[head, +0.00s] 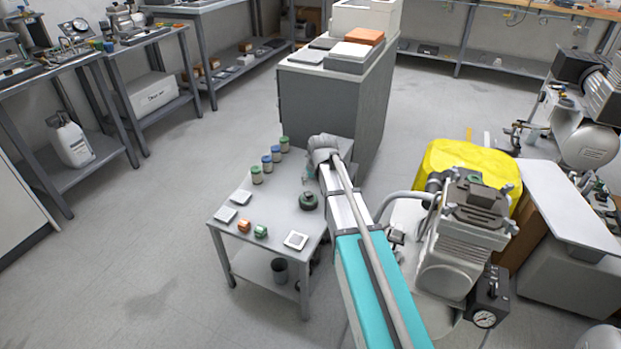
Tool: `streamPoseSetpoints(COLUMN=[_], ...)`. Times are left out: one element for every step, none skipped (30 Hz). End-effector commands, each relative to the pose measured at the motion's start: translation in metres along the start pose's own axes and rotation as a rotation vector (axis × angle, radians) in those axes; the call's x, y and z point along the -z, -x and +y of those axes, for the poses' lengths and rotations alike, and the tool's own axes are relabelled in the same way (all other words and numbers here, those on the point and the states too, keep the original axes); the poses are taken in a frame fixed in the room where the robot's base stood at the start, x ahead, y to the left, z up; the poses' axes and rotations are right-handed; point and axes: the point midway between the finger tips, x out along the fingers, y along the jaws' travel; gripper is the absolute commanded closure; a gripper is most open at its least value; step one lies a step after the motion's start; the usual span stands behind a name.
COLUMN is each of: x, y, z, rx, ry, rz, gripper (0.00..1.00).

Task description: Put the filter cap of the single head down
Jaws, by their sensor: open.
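A dark, round, stepped part (308,201) that looks like the filter cap rests on the top of a small grey table (262,213), near its right side. My gripper (309,181) is just above and behind it in the picture, pointing down at the tabletop. It is open and looks empty, apart from the dark part. The wrist partly hides the fingers, so the exact gap cannot be told. The single-head compressor (461,238) stands to the right of the table, with a gauge (484,319) at its lower front.
The small table also holds several capped jars (266,166) at the back, pale square pieces (296,240), and orange (244,225) and green (261,231) small parts. A grey cabinet (325,110) stands behind. A yellow cover (465,158) is behind the compressor. Floor at left is clear.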

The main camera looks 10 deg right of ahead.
Motion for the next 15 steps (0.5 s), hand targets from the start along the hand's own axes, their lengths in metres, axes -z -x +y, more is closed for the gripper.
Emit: streamPoseSetpoints(x=[0.0005, 0.0004, 0.0003, 0.0003, 0.0003, 0.0002, 0.0001, 0.0001, 0.0000, 0.0000, 0.0000, -0.0001, -0.0001, -0.0001, -0.0002], y=[0.0057, 0.0069, 0.0083, 0.0091, 0.0097, 0.0103, 0.0106, 0.0108, 0.0109, 0.0109, 0.0109, 0.0108, 0.0107, 0.0106, 0.0106], z=[0.0000, 0.0000, 0.0000, 0.0000, 0.0000, 0.0000, 0.0000, 0.0001, 0.0000, 0.0001, 0.0001, 0.0001, 0.0001, 0.0001, 0.0001], rx=[0.000, 0.000, 0.000, 0.000, 0.000, 0.000, 0.000, 0.000, 0.000, 0.000, 0.000, 0.000, 0.000, 0.000, 0.000], ry=[0.000, 0.000, 0.000, 0.000, 0.000, 0.000, 0.000, 0.000, 0.000, 0.000, 0.000, 0.000, 0.000, 0.000, 0.000], rz=[0.000, 0.000, 0.000, 0.000, 0.000, 0.000, 0.000, 0.000, 0.000, 0.000, 0.000, 0.000, 0.000, 0.000, 0.000], gripper=[0.31, 0.31, 0.31, 0.31, 0.31, 0.31, 0.31, 0.31, 0.31, 0.31, 0.31, 0.31, 0.31, 0.31, 0.31])
